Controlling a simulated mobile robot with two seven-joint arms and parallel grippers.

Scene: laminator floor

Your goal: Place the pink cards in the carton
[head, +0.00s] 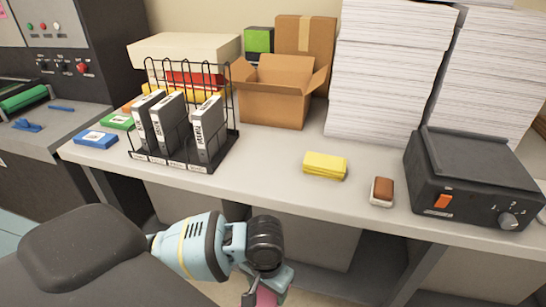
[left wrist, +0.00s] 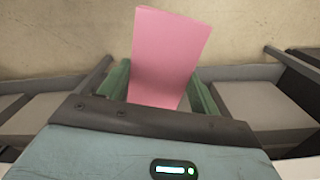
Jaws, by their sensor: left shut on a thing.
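My left gripper (head: 265,296) is low in front of the table, below its front edge. It is shut on the pink cards (left wrist: 170,58), which stand out between its green fingers in the left wrist view. In the head view only a small pink part shows at the bottom edge. The open brown carton (head: 272,105) stands on the table at the back, flaps spread, well above and beyond the gripper. Its inside is mostly hidden. My right gripper is not in view.
A black wire rack (head: 180,160) with binders stands left of the carton. A yellow card stack (head: 325,166) and a brown-and-white block (head: 382,191) lie toward the front. Tall paper stacks (head: 385,75) and a black machine (head: 470,180) fill the right. Table space before the carton is clear.

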